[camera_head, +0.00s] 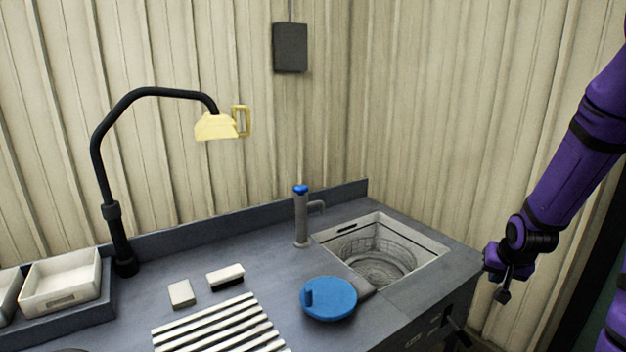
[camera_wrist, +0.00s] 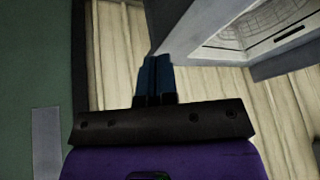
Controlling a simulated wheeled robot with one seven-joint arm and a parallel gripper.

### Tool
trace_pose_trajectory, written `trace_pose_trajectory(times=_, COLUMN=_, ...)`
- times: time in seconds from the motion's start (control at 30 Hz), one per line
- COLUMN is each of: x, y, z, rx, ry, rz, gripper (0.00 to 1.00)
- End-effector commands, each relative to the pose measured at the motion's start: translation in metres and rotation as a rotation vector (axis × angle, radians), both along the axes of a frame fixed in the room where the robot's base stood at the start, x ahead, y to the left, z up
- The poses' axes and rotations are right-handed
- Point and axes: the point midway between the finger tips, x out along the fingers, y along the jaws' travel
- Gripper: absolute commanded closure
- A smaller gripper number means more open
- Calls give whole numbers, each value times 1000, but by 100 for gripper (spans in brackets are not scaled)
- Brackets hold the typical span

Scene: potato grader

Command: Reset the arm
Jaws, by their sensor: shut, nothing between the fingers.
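My purple arm (camera_head: 577,165) hangs down at the right of the head view, to the right of the bench. My gripper (camera_head: 503,296) is at its lower end, beside the bench's right end and apart from it. In the wrist view my gripper (camera_wrist: 156,62) shows two dark blue fingers close together, shut and empty. The fingers point toward the pale ribbed wall, with the bench corner and basin to their upper right.
The grey bench (camera_head: 215,255) carries a basin (camera_head: 440,250) with a wire basket, a tap (camera_head: 301,220), a blue round lid (camera_head: 329,299), a slatted rack (camera_head: 215,325), two small blocks, a black lamp (camera_head: 104,180) and a white tray (camera_head: 62,282). The ribbed wall (camera_head: 480,100) stands behind.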

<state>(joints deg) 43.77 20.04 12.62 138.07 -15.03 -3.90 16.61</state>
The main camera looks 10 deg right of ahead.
Motion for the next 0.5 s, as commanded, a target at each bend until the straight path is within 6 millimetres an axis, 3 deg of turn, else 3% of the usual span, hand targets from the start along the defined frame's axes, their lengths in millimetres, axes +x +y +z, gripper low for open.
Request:
trace_pose_trajectory(times=0.1, x=0, y=24, z=40, rx=-48, ry=17, rz=56, gripper=100)
trace_pose_trajectory(times=0.5, x=-33, y=109, z=150, rx=-142, ry=55, rz=211, gripper=100)
